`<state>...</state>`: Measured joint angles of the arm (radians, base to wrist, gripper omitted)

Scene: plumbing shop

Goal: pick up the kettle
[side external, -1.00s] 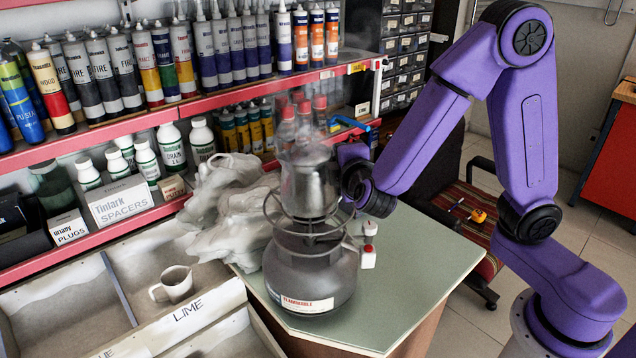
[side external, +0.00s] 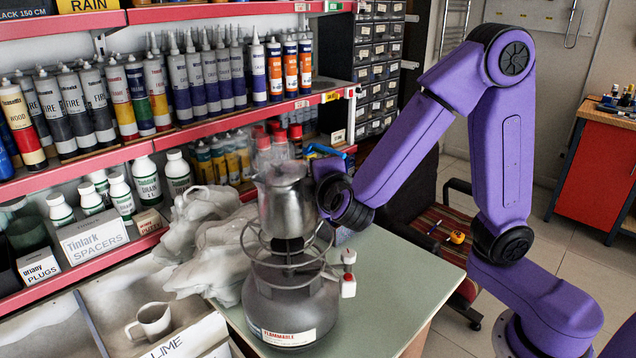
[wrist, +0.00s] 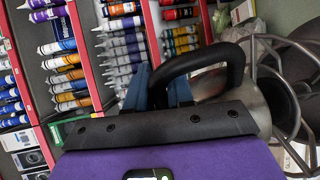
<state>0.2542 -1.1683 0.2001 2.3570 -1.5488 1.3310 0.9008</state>
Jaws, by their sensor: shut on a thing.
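The kettle (side external: 285,205) is a grey metal pot with a spout. It is upright, just above the wire ring stand of a round grey gas burner (side external: 290,308). My gripper (side external: 322,155) is at the kettle's right side in the side view, with blue fingers partly hidden. In the wrist view, the blue fingers of my gripper (wrist: 160,88) are closed around the kettle's black handle (wrist: 232,58). The kettle's metal body (wrist: 245,103) is right of them there, beside the wire rings (wrist: 300,85).
The burner stands on a green-grey counter (side external: 390,285). Red shelves (side external: 110,165) with tubes and bottles are close behind.

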